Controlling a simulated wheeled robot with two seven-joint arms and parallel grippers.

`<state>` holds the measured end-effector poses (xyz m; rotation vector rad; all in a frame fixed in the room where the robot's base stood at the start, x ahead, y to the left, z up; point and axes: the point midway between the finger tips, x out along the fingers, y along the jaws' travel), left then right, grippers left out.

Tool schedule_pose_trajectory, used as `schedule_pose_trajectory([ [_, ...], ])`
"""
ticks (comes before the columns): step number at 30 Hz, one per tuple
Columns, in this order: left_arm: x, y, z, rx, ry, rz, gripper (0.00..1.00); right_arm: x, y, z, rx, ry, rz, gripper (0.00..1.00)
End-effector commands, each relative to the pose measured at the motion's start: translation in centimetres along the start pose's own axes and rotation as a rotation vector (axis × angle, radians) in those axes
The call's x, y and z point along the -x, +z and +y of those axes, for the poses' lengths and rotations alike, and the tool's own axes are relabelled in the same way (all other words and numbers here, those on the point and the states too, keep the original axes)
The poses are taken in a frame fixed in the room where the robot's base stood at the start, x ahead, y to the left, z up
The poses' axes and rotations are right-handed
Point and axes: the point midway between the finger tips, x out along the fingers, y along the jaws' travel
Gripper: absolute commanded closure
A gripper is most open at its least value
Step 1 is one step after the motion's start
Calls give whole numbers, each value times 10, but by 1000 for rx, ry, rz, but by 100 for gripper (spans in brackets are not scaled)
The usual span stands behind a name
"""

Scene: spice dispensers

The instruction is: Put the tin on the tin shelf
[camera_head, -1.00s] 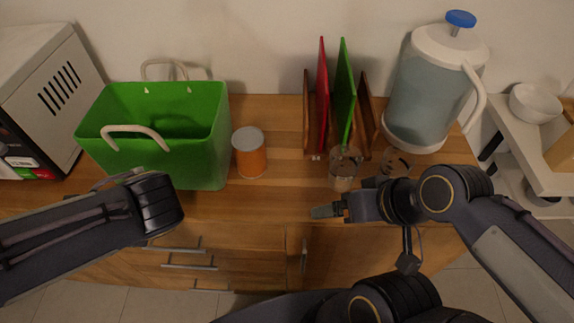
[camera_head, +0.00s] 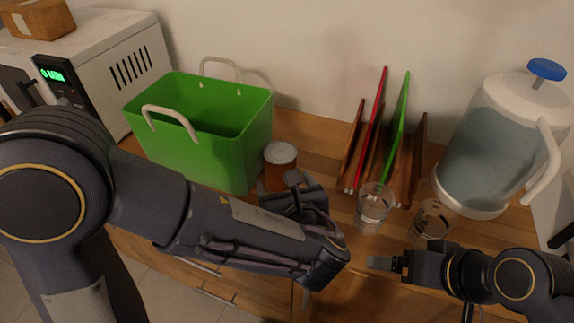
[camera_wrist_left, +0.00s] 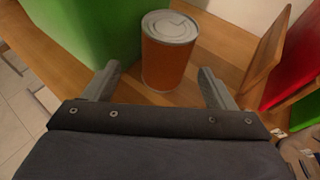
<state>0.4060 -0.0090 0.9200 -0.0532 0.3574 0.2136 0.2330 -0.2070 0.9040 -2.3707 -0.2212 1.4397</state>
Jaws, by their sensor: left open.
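The tin (camera_head: 280,163) is an orange-brown can with a grey lid, standing upright on the wooden counter just right of the green basket. It also shows in the left wrist view (camera_wrist_left: 168,58). My left gripper (camera_head: 292,182) is open, right in front of the tin. In the left wrist view its two fingers (camera_wrist_left: 158,88) point toward the tin, one on each side of its lower part, with gaps to both. My right gripper (camera_head: 383,263) is low at the counter's front edge, away from the tin, and its jaws are too small to judge. I cannot identify a tin shelf.
The green basket (camera_head: 177,150) stands close left of the tin. A wooden rack with a red board (camera_head: 371,128) and a green board (camera_head: 397,128) stands to the right. Two glasses (camera_head: 374,205) (camera_head: 432,222) and a large water jug (camera_head: 487,143) stand farther right. A microwave (camera_head: 120,52) is at the left.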

Motion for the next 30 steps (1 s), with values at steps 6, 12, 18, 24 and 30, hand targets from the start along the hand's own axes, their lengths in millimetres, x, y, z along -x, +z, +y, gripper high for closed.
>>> schedule_pose_trajectory([
  [6,-16,-3,-6,-24,-14,-12,22,-2,1,1,0,0,0,11],
  [12,-40,-3,-7,-23,-13,-10,22,-1,0,0,0,0,0,11],
  [18,-70,-3,-7,-21,-13,-10,22,0,0,0,0,0,0,11],
  [24,-77,-2,-8,-21,-15,-12,22,0,0,0,0,0,0,11],
  [30,-77,-2,-8,-21,-16,-12,31,0,0,0,0,0,0,11],
])
